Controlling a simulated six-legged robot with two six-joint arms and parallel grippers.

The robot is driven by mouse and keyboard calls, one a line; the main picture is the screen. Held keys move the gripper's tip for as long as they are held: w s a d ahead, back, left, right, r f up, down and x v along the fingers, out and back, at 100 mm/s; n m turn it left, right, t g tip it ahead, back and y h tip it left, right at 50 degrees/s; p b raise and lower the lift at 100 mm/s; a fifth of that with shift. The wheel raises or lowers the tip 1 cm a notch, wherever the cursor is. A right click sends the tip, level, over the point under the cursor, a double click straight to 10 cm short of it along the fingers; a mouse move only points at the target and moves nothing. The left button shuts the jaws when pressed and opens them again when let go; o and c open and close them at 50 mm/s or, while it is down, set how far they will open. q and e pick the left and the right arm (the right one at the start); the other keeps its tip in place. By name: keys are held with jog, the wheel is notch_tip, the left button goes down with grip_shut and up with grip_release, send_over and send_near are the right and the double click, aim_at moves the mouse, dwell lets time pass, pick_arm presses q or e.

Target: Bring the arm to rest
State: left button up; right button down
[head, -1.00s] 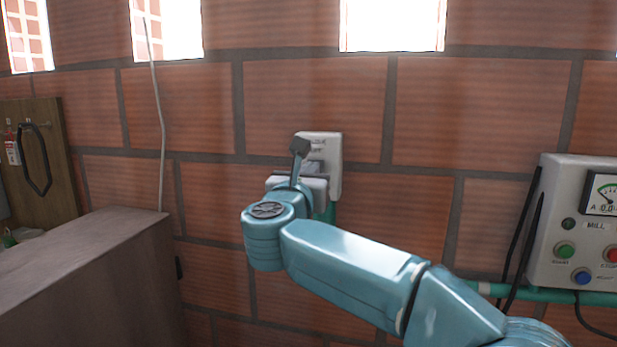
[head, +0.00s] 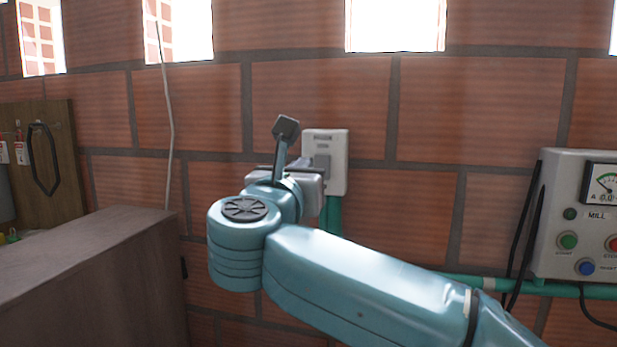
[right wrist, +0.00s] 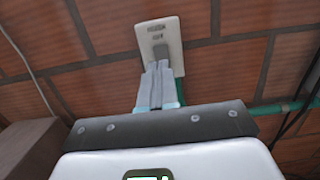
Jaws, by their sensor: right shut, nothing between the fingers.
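My right arm comes in from the lower right of the head view. Its gripper (head: 308,182) is partly hidden behind my own wrist. In the right wrist view the two fingers (right wrist: 157,70) are shut together with nothing between them. They point at a white wall plate (right wrist: 172,34) with a grey switch lever. The plate also shows in the head view (head: 337,150), just beyond the gripper. The fingertips overlap the lever's lower end in the wrist view; I cannot tell whether they touch. My left gripper is not in view.
A grey control box (head: 548,245) with a meter and coloured buttons is on the brick wall at right. A teal pipe (head: 455,280) runs below it. A brown cabinet (head: 95,265) stands at left, near a wooden board (head: 62,150) with hanging items.

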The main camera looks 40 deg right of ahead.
jog(key=w+d+f+n+y, duration=0.1)
jog(key=w+f+n, duration=0.25)
jog(key=f, duration=0.65)
jog(key=w+d+f+n, duration=0.1)
jog(key=w+f+n, duration=0.3)
jog(key=f, duration=0.5)
jog(key=w+d+f+n+y, duration=0.15)
jog(key=w+f, duration=0.35)
jog(key=f, duration=0.5)
jog(key=s+a+f+n+y, duration=0.15)
jog(key=f+n, duration=0.35)
jog(key=f, duration=0.5)
jog(key=a+f+n+y, duration=0.25)
jog(key=f+n, duration=0.25)
jog(key=f, duration=0.5)
jog(key=s+a+f+n+g+y, duration=0.35)
jog(key=s+f+n, duration=0.35)
jog(key=f, duration=0.4)
jog(key=s+a+f+n+g+y, duration=0.2)
jog(key=s+a+f+n+y, duration=0.25)
jog(key=s+f, duration=0.55)
jog(key=s+a+f+n+g+y, duration=0.2)
jog(key=s+a+n, duration=0.3)
jog(key=s, duration=0.3)
jog(key=s+a+f+n+g+y, duration=0.1)
jog(key=s+a+n+g, duration=0.3)
jog(key=s+n, duration=0.4)
jog(key=shift+a+f+y, duration=0.35)
jog(key=shift+a+y, duration=0.05)
jog(key=shift+y, duration=0.25)
